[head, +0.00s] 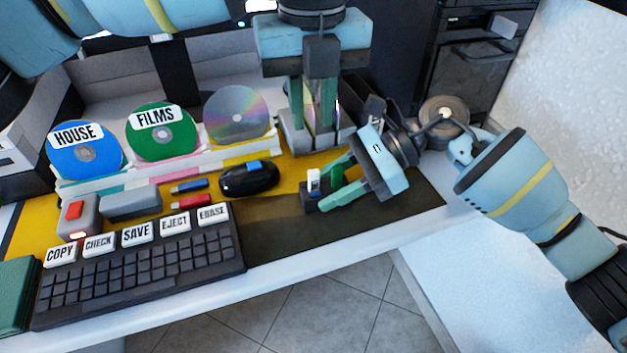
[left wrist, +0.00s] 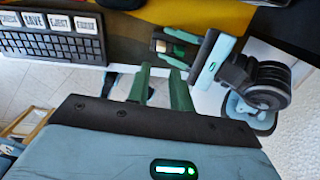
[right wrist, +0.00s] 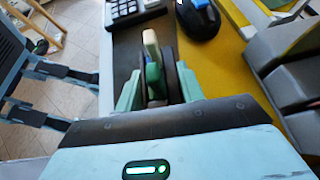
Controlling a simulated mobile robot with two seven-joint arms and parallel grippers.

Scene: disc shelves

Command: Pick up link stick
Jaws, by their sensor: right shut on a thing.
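A white-and-blue piece (head: 314,180) and a green piece stand up at the block. In the right wrist view my right gripper (right wrist: 159,82) is around the block, with a green piece (right wrist: 155,80) and a pale-ended piece (right wrist: 150,42) between the fingers. No label shows which piece is the link stick. A blue stick (head: 188,186) and a red stick (head: 184,201) lie left of the mouse. My left gripper (left wrist: 160,74) is open and empty, pointing down.
A black mouse (head: 249,179) and a keyboard (head: 140,268) with labelled keys are at left. Discs marked HOUSE (head: 85,150) and FILMS (head: 161,132), plus a plain disc (head: 236,114), stand in a rack behind. The dark mat (head: 290,233) is mostly clear toward the front edge.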

